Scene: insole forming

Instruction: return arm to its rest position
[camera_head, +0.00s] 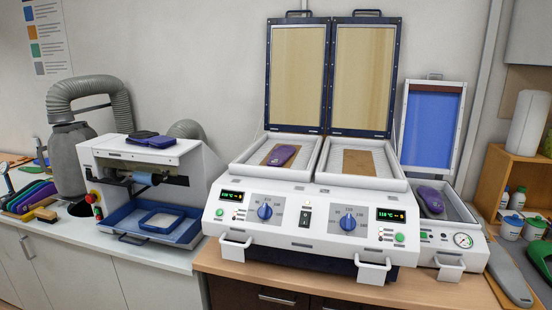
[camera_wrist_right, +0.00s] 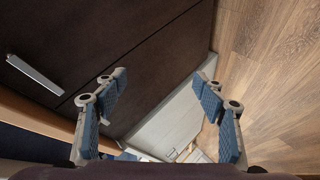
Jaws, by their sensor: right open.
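My right gripper (camera_wrist_right: 160,115) is open and empty in the right wrist view, its blue-padded fingers spread wide. It hangs beside dark cabinet fronts, with the wood floor at the right of that view. Neither of my arms shows in the head view, and my left gripper is not in sight. In the head view, a purple insole (camera_head: 281,155) lies in the left bay of the white two-bay heater (camera_head: 303,216), whose two lids stand open. Another purple piece (camera_head: 431,200) lies in the unit at the right, under its raised blue lid.
A white machine (camera_head: 150,160) with a blue tray stands left of the heater. A grey hose (camera_head: 85,90) rises behind it. Wooden shelves (camera_head: 515,180) with jars stand at the right. In the wrist view, a dark cabinet (camera_wrist_right: 110,50) with a metal handle is close; the floor (camera_wrist_right: 280,80) is clear.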

